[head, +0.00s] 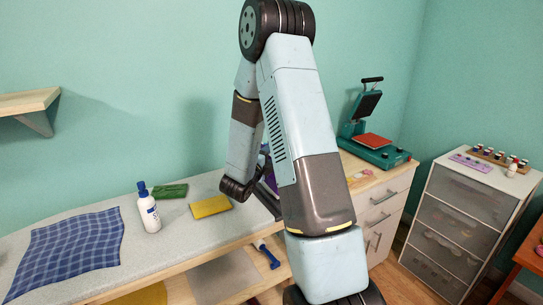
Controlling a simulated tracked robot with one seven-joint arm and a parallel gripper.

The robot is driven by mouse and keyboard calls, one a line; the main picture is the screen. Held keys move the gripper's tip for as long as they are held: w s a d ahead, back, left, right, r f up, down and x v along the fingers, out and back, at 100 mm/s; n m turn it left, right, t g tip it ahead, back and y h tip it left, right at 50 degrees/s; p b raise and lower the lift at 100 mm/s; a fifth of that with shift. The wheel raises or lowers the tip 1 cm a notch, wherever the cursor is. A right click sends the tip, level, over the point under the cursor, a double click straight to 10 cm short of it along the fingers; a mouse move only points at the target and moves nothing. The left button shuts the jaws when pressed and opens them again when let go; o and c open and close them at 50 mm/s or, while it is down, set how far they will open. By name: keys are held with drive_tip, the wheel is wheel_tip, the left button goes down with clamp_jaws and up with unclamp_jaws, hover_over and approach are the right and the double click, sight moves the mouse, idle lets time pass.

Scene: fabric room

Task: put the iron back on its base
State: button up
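A purple and dark object (269,183) stands at the right end of the grey padded board. My arm covers most of it, so I cannot tell the iron from its base or whether they touch. My wrist is low over the board, just left of the purple object. My gripper is hidden behind my own arm, so neither its fingers nor any hold on the iron shows.
A green heat press (374,142) stands on the right cabinet. A blue-handled tool (268,256) lies below.

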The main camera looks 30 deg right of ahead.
drive_tip(key=v, duration=0.9)
drive_tip(key=w+a+r+n+t+y, duration=0.3)
drive_tip(key=w+a+r+n+y, duration=0.1)
drive_tip(key=a+r+n+y, duration=0.3)
drive_tip(key=s+a+r+n+y, duration=0.5)
drive_tip(key=a+r+n+y, duration=0.15)
drive_tip(key=n, duration=0.25)
drive_tip(key=s+d+r+n+g, duration=0.1)
drive_tip(key=s+n, duration=0.5)
drive_tip(key=s, duration=0.7)
drive_tip(key=s+r+n+g+y, duration=0.1)
drive_tip(key=s+r+n+g, duration=0.3)
drive_tip(key=s, duration=0.9)
drive_tip(key=n+g, duration=0.2)
drive_tip(key=n, duration=0.1)
drive_tip(key=shift+s+d+n+g, duration=0.3)
drive_tip(key=shift+d, duration=0.05)
drive_tip(key=shift+r+y, duration=0.1)
drive_tip(key=shift+y, duration=0.15)
